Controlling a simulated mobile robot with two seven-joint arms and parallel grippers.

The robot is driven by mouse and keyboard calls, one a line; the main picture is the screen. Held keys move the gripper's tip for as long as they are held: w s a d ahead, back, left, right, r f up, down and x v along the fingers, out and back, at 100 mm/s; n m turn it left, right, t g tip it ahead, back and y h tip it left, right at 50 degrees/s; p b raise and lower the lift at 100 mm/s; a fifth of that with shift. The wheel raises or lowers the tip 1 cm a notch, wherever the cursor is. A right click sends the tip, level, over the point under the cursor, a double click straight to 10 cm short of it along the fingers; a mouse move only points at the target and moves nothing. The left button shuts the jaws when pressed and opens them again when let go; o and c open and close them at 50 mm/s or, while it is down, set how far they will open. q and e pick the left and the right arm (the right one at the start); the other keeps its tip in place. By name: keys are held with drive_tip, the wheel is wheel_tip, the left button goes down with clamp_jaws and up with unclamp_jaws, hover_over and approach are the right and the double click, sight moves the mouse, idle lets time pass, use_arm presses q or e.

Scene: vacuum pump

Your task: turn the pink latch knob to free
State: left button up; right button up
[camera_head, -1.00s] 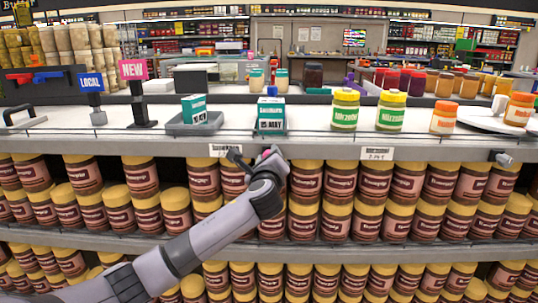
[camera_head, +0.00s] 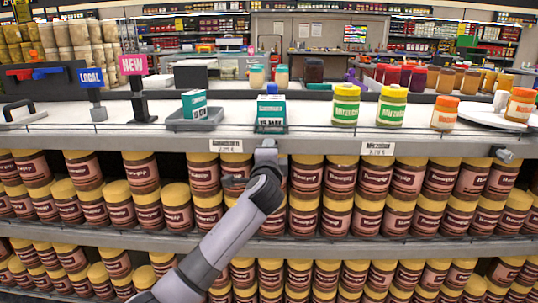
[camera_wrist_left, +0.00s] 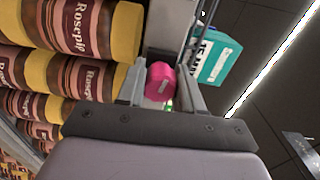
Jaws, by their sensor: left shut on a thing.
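The pink latch knob (camera_wrist_left: 160,82) sits between the two fingers of my left gripper (camera_wrist_left: 160,88) in the left wrist view. The gripper is shut on it, with a finger on each side. In the head view my left gripper (camera_head: 266,152) is at the front edge of the shelf, just below a teal box, and hides the knob. My right gripper is not in view.
The teal box (camera_head: 270,112) stands on the shelf (camera_head: 310,143) right above the gripper; it also shows in the left wrist view (camera_wrist_left: 216,58). Rows of brown jars (camera_head: 306,178) crowd close below. Green-label jars (camera_head: 345,105) stand to the right.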

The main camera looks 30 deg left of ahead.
use_arm(q)
drive_tip(key=shift+f+n, duration=0.1)
drive_tip(key=shift+n, duration=0.7)
drive_tip(key=o, duration=1)
drive_tip(key=shift+s, duration=0.1)
drive_tip(key=shift+o, duration=0.2)
drive_tip(key=v, duration=0.7)
